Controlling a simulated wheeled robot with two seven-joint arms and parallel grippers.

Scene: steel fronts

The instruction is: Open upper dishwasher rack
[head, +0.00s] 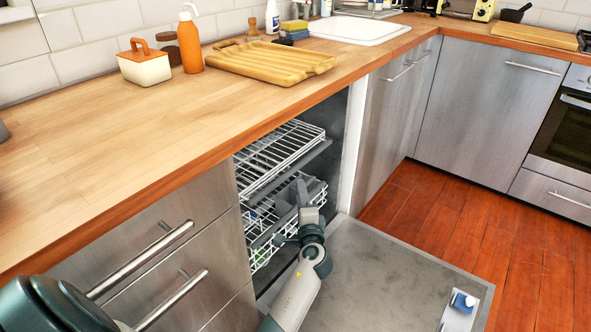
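The dishwasher stands open under the counter, with its door (385,275) folded down flat. The upper rack (275,152), of white wire with a grey front rail, sits inside at the opening. The lower rack (262,255), also white wire, is below it and holds small items too unclear to name. My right gripper is not in view.
Drawers with bar handles (140,260) stand left of the dishwasher. The wooden counter (130,165) overhangs the racks and carries a tray (270,62) and bottles. The floor (440,215) to the right is clear.

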